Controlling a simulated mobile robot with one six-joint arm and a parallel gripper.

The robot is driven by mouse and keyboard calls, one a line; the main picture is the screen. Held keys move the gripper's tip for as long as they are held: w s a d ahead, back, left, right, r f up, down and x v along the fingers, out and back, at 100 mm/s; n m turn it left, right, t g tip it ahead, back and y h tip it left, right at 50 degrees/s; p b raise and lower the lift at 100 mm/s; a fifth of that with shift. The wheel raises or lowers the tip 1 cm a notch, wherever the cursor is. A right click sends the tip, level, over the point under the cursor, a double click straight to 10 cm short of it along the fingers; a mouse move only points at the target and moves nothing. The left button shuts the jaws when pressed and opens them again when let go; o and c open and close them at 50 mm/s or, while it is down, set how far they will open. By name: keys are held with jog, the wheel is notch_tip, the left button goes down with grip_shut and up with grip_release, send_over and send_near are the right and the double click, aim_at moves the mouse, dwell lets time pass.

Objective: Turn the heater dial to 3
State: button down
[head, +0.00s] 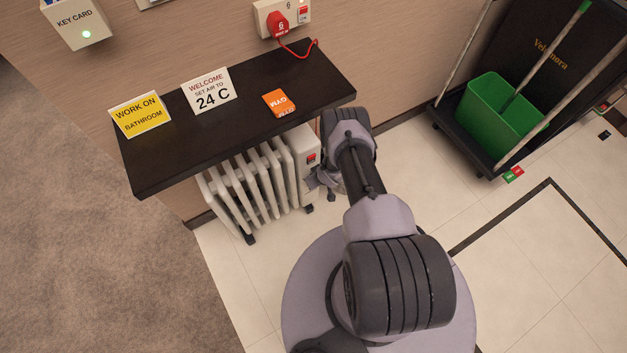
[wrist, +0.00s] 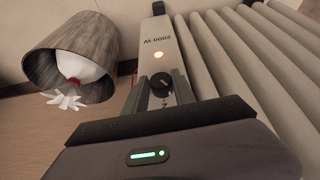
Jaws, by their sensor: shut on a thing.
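The heater (head: 262,180) is a pale ribbed radiator under the dark shelf, and its ribs also fill the right of the wrist view (wrist: 250,60). Its dark round dial (wrist: 160,84) sits on the end panel, below a lit orange lamp (wrist: 158,55) and the text "2000 W". My gripper (wrist: 161,88) is shut on the dial, with one finger on each side. A mark like a "2" shows just below the dial; the other numbers are hidden or too small to read. In the head view my gripper (head: 322,180) is at the heater's right end, and the dial is hidden.
A dark shelf (head: 225,125) with several cards overhangs the heater. A red plug (head: 278,24) is in the wall socket. A cart with a green bucket (head: 498,115) stands right.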

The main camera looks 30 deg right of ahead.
jog(key=shift+w+d+f+m+y+b, duration=0.15)
jog(key=shift+m+y+b, duration=0.1)
jog(key=shift+y, duration=0.6)
jog(key=shift+s+d+r+m+y+b, duration=0.1)
jog(key=shift+d+m+y, duration=0.1)
jog(key=shift+y, duration=0.7)
jog(key=shift+w+d+f+m+y+b, duration=0.15)
jog(key=shift+m+y+b, duration=0.1)
jog(key=shift+y, duration=0.6)
jog(key=shift+r, duration=0.15)
jog(key=c, duration=1)
grip_release()
jog(key=shift+s+a, duration=0.1)
jog(key=shift+c, duration=0.2)
jog(key=p+v, duration=0.6)
jog(key=v, duration=1.1)
jog(key=shift+d, duration=0.4)
jog(key=shift+s, duration=0.15)
